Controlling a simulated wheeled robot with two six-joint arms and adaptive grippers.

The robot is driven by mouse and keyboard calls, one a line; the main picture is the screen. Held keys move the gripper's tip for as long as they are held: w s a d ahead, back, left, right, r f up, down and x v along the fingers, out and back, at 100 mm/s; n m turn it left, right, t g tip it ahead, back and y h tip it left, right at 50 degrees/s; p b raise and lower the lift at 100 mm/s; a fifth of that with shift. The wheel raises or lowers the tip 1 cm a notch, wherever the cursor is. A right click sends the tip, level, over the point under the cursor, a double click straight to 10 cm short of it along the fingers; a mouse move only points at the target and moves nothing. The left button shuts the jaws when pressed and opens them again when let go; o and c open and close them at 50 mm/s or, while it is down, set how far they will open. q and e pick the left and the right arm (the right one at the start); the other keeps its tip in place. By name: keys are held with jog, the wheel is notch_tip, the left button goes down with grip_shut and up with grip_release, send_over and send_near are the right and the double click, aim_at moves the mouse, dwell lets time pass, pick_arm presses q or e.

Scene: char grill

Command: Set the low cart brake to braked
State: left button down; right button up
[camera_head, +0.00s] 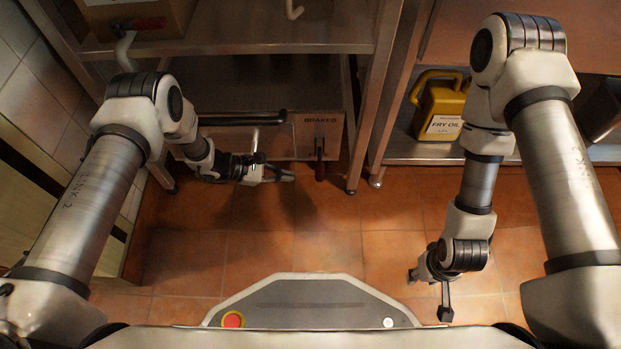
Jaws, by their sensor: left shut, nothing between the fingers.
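The low cart (275,141) has a front panel with the word BRAKED printed at its right end. My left gripper (284,174) is shut and empty, a little left of the lever. It points right towards the grip, and a small gap seems to lie between them. My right gripper (445,310) hangs low over the floor at the right, far from the cart. Its fingers show too narrowly to tell whether they are open.
A black bar (240,118) runs along the cart above my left gripper. A yellow fry oil jug (441,106) stands on a shelf at right. The tiled floor (300,240) is clear.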

aim_at(320, 164)
pick_arm(q)
jog(key=s+b+x, duration=0.1)
jog(key=b+x, duration=0.3)
jog(key=x, duration=0.4)
notch_tip(320, 164, up, 4)
jog(key=shift+d+r, duration=0.15)
pick_arm(e)
notch_tip(320, 164, down, 5)
jog(key=shift+w+r, duration=0.15)
jog(key=shift+r, duration=0.05)
jog(key=shift+r, duration=0.1)
